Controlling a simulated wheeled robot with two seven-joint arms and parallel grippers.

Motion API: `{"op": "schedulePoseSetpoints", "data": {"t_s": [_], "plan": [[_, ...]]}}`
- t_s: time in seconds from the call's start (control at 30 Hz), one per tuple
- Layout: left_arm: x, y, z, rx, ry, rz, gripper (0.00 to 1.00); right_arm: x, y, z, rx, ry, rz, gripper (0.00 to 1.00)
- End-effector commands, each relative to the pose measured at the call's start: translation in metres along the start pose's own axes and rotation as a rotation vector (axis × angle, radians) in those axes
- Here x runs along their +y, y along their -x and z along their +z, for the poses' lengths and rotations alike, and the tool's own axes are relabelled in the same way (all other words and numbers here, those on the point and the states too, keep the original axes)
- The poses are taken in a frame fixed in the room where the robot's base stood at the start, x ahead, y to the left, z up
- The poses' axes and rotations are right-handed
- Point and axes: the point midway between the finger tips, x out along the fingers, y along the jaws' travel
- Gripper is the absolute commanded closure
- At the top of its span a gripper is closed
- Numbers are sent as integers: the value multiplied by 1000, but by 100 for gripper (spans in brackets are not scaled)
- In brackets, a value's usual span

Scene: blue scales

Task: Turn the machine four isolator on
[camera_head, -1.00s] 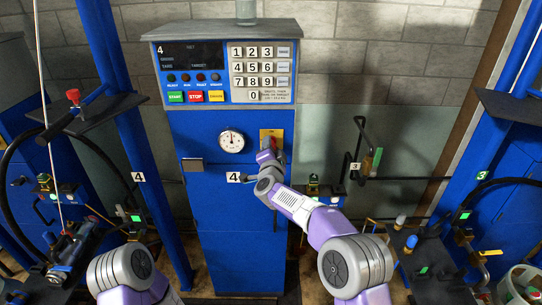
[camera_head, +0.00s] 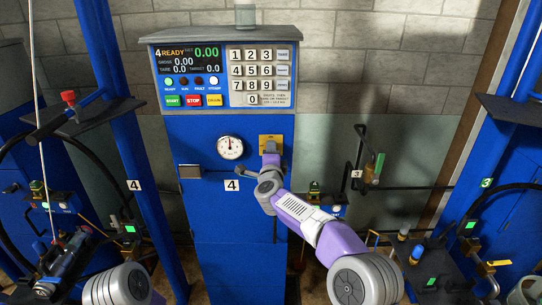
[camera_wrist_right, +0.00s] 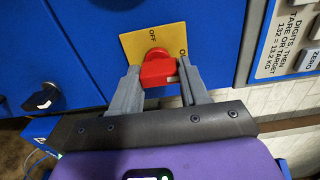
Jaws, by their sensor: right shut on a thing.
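The machine four isolator is a yellow plate (camera_head: 264,138) on the front of the blue cabinet (camera_head: 236,212), right of the dial. In the right wrist view its plate (camera_wrist_right: 130,43) carries OFF and ON labels, and its red handle (camera_wrist_right: 157,66) stands in front. My right gripper (camera_wrist_right: 159,78) is shut on the red handle, one finger on each side. In the head view my right gripper (camera_head: 271,158) covers most of the handle. The display (camera_head: 188,60) above is lit and reads 4 READY and 0.00. My left gripper is out of view; only my left arm shows at bottom left.
A round dial (camera_head: 230,148) sits left of the isolator, with a 4 label (camera_head: 232,185) below. The keypad (camera_head: 264,70) is above. Blue posts and black benches with hoses stand on both sides. A bracket labelled 3 (camera_head: 357,173) is on the right.

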Motion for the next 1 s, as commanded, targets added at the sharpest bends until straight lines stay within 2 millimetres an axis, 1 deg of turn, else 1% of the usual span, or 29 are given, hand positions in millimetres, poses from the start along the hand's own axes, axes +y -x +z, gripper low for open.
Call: {"op": "schedulePoseSetpoints", "data": {"t_s": [0.37,0.4,0.57,0.87,1.0], "plan": [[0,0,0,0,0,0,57,0,0,1,-1,-10,2,86],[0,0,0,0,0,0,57,0,0,1,-1,-10,2,54],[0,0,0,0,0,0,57,0,0,1,-1,-8,1,30],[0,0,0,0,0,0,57,0,1,0,0,-6,0,30],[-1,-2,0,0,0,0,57,0,8,0,0,-5,0,30]]}}
